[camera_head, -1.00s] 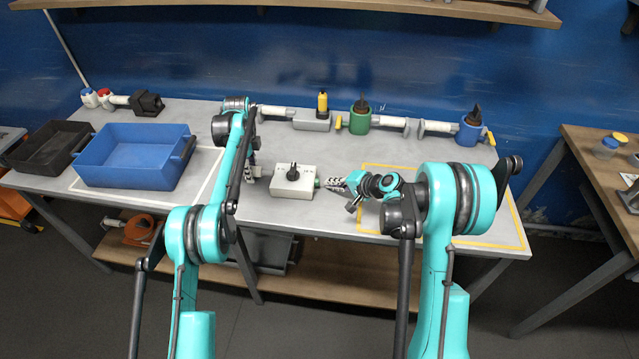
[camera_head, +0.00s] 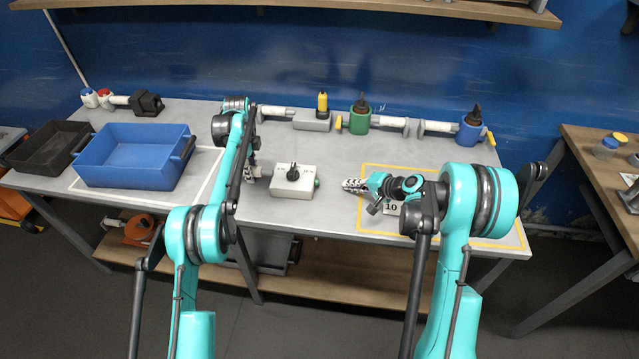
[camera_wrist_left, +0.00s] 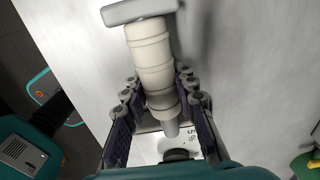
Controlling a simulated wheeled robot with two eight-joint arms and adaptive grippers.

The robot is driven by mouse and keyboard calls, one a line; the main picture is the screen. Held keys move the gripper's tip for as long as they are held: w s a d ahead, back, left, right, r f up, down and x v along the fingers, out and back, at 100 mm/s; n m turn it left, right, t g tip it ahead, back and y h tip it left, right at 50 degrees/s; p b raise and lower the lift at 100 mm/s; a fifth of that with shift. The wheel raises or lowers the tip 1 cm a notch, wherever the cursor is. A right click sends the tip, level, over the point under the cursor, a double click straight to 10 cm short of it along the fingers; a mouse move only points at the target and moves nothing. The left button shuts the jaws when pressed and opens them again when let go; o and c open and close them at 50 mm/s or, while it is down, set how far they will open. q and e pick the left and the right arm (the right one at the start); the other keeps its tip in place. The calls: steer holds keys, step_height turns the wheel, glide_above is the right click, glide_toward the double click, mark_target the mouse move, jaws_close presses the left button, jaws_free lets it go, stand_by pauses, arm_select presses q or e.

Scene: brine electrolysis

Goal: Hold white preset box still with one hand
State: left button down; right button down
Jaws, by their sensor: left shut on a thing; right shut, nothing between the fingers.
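The white preset box (camera_head: 293,184), with a black knob on top and a green button on its right side, stands upright on the grey table. My left gripper (camera_head: 254,171) is low at the box's left side, partly hidden by my arm. In the left wrist view my left gripper (camera_wrist_left: 158,82) is shut around a white ribbed tube-like piece (camera_wrist_left: 150,62) with a grey end. Part of the box top shows below it with its knob (camera_wrist_left: 180,155); I cannot tell whether piece and box touch. My right gripper (camera_head: 351,186) is shut and empty, right of the box and apart from it.
A blue bin (camera_head: 130,172) and a black tray (camera_head: 38,150) stand at the left. A green holder (camera_head: 359,121), a blue holder (camera_head: 468,133) and white tubes line the back.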

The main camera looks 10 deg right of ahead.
stand_by(0.3)
arm_select(q)
steer(key=c, duration=1.1)
jaws_free()
steer(key=shift+c, duration=0.2)
step_height(320, 180, up, 7)
steer(key=shift+r, duration=0.25)
